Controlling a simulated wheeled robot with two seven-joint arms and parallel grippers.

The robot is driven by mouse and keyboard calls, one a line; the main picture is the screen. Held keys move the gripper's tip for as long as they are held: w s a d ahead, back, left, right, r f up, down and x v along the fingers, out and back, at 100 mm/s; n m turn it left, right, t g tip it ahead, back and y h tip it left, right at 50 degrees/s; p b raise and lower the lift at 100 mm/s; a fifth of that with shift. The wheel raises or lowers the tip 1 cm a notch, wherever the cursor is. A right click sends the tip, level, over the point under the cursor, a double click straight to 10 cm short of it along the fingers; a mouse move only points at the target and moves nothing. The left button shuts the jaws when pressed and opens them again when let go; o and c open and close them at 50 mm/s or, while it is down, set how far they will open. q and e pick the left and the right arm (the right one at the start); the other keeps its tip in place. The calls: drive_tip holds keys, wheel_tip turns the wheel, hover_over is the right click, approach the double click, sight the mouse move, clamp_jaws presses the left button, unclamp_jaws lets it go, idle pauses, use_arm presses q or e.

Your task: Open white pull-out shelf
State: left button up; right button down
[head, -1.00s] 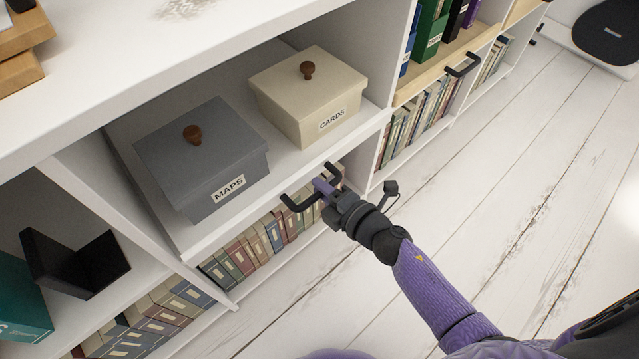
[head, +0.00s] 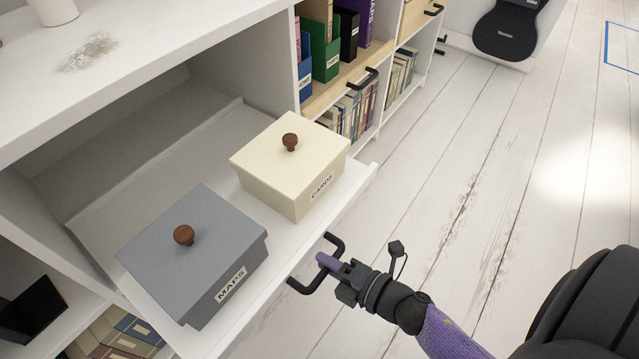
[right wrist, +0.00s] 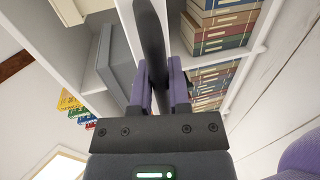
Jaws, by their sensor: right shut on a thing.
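The white pull-out shelf (head: 300,245) stands well out from its bay, with bare shelf board showing behind the boxes. It carries a grey box labelled MAPS (head: 195,255) and a cream box labelled CARDS (head: 285,165), both with brown knobs. A black bar handle (head: 302,287) is on its front edge. My right gripper (head: 332,264) is shut on the handle's middle. In the right wrist view the dark handle (right wrist: 150,45) runs between the purple fingers (right wrist: 160,90). My left gripper is not in view.
Fixed shelves with upright files (head: 325,50) and books (head: 350,112) are at the back, with another black handle (head: 358,92). A dark guitar-shaped thing (head: 505,30) is at the far right. The plank floor (head: 480,170) in front is clear.

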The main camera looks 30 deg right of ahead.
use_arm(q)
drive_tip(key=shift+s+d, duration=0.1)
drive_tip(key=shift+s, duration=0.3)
use_arm(e)
drive_tip(key=shift+s+d, duration=0.2)
drive_tip(key=shift+s, duration=0.35)
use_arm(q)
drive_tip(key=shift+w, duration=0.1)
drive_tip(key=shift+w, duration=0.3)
use_arm(e)
drive_tip(key=c, duration=0.6)
unclamp_jaws()
use_arm(q)
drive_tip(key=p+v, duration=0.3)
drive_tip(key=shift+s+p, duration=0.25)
drive_tip(key=shift+p, duration=0.05)
use_arm(e)
drive_tip(key=v, duration=1)
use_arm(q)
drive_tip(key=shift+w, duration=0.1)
